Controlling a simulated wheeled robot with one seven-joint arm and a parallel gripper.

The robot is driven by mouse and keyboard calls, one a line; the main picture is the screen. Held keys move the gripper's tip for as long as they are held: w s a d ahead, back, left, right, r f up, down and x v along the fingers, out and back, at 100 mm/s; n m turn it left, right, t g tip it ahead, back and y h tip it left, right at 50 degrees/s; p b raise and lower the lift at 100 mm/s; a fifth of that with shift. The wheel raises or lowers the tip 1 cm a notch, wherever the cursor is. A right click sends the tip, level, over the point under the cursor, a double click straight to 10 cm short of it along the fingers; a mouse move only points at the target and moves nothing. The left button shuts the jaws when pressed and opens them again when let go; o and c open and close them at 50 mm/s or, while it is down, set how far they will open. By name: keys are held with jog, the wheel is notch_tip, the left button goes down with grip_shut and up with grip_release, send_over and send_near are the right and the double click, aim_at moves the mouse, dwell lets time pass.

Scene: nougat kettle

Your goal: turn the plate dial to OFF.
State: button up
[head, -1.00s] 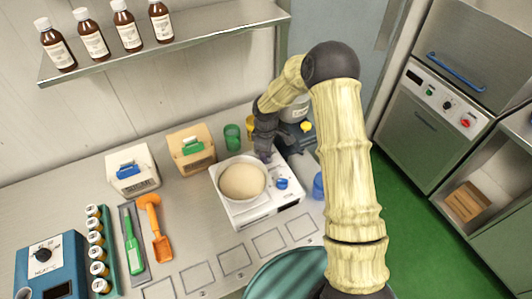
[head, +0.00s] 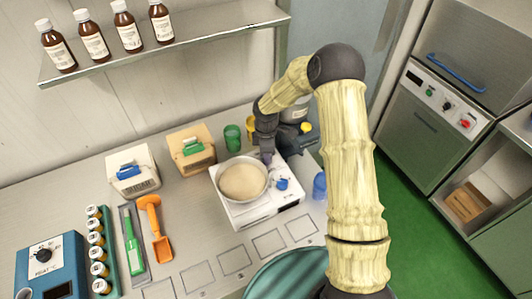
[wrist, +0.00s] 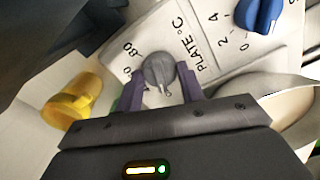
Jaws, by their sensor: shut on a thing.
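The hotplate (head: 262,213) is a white unit on the bench with a round white pan (head: 220,190) of beige mass on top. In the wrist view, the grey plate dial (wrist: 158,71) sits beside the printed "PLATE °C" label. My gripper (wrist: 160,92) has its purple fingers on either side of this dial and is shut on it. The dial's exact setting and its OFF mark are not readable. In the head view, my gripper (head: 266,157) is at the far right corner of the hotplate, and the dial is hidden. A blue knob (wrist: 258,15) is on the same panel.
A yellow cup (wrist: 72,101) stands close to my gripper in the wrist view. A green cup (head: 232,138) and a wooden box (head: 186,141) stand left of the arm. A blue cup (head: 319,186) is right of the hotplate. A shelf (head: 180,42) with bottles hangs above.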

jog(key=o, duration=1)
jog(key=shift+c, duration=0.2)
notch_tip(320, 180, up, 18)
jog(key=b, duration=0.3)
jog(key=shift+f+b, duration=0.25)
jog(key=shift+b, duration=0.05)
jog(key=s+d+f+m+t, duration=0.1)
jog(key=s+d+m, duration=0.4)
jog(key=s+m, duration=0.4)
jog(key=s+d+f+m+t, duration=0.1)
jog(key=s+d+m, duration=0.5)
jog(key=s+m, duration=0.3)
jog(key=s, duration=0.4)
jog(key=shift+d+t, duration=0.15)
jog(key=shift+t, duration=0.15)
jog(key=shift+s, duration=0.1)
